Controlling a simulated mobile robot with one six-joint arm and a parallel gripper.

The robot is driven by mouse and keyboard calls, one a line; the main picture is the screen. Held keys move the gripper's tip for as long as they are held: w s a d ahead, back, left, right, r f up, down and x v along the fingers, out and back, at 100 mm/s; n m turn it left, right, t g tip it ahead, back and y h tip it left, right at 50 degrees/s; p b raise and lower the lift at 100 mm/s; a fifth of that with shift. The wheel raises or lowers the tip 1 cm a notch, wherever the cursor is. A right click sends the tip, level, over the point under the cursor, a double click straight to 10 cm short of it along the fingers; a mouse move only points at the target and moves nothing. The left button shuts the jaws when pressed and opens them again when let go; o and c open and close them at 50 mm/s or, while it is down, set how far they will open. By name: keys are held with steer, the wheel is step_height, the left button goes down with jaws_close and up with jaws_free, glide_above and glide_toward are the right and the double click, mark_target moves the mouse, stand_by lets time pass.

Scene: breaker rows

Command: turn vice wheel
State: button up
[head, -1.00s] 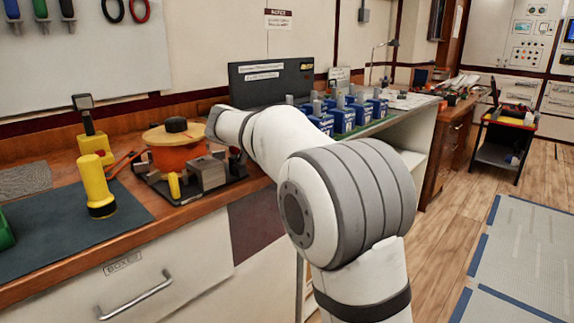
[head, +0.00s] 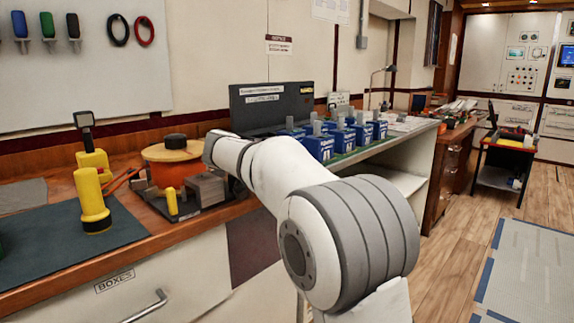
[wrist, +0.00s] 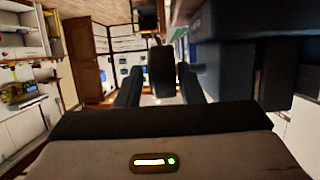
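The vice appears to be the grey blocky thing (head: 207,189) on a dark base on the wooden counter in the head view. Its wheel cannot be made out there, because my white arm covers that side. In the wrist view a dark, narrow rounded thing (wrist: 161,70) stands between my fingers. It may be the vice wheel seen edge-on. My gripper (wrist: 160,88) has its two black fingers apart, one on each side of it. A gap shows at the left finger; contact on the right cannot be told. My gripper is hidden in the head view.
An orange spool (head: 172,168) sits close left of the vice, with a yellow flashlight (head: 92,202) on the dark mat (head: 60,242) farther left. A black case (head: 272,106) and several blue boxes (head: 318,147) stand behind my arm.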

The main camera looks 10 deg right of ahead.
steer(key=shift+o, duration=1)
step_height(320, 180, up, 10)
steer(key=p, duration=0.4)
